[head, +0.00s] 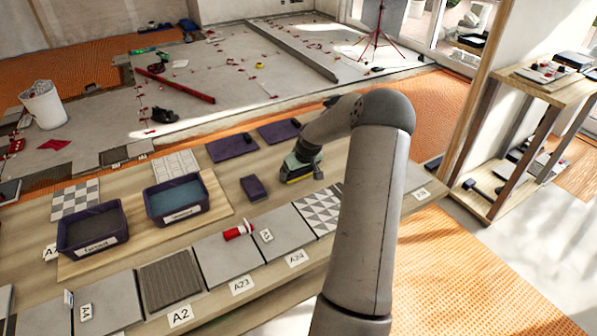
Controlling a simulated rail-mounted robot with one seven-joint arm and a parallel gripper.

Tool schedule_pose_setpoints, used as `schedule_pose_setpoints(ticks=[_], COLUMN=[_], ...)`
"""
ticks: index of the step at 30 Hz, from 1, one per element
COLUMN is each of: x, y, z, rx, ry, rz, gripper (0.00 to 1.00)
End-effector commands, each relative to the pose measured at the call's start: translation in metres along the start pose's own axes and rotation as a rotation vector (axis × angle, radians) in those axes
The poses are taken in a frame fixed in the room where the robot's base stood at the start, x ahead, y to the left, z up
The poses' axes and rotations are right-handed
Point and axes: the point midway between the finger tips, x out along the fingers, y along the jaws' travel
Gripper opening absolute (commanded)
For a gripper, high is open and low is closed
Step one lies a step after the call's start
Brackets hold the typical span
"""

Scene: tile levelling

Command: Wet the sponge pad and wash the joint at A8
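My gripper (304,152) is at the far side of the workbench, right of a small purple block (253,188). It is seen from behind and its fingers are mostly hidden. A dark pad with a yellow underside, which looks like the sponge pad (300,179), sits directly under it, low over the bench; whether it touches the bench is unclear. A purple tub of bluish water (177,196) stands to the left, with a second purple tub of grey contents (92,229) beside it. Labels A2, A23 and A24 are readable along the near edge; I cannot make out A8.
Grey tiles (228,260), a ribbed tile (170,282) and a patterned tile (322,211) line the near edge. A red-and-white item (238,231) lies on the tiles. Two flat purple trays (232,146) lie at the back. A wooden shelf (549,92) stands right.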

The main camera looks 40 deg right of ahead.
Motion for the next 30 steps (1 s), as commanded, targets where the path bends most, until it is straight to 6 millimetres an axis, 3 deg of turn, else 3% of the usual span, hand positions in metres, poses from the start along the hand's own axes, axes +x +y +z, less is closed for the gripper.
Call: schedule_pose_setpoints(ticks=[9, 10, 11, 22, 26, 30], x=[0.000, 0.000, 0.000, -0.009, -0.031, -0.065], y=[0.000, 0.000, 0.000, 0.001, 0.001, 0.001], z=[0.000, 0.000, 0.000, -0.001, 0.000, -0.001], rx=[0.000, 0.000, 0.000, 0.001, 0.000, 0.000], ry=[0.000, 0.000, 0.000, 0.002, 0.003, 0.003], rz=[0.000, 0.000, 0.000, 0.001, 0.003, 0.004], gripper=[0.67, 0.93, 1.00, 1.00, 1.00, 1.00])
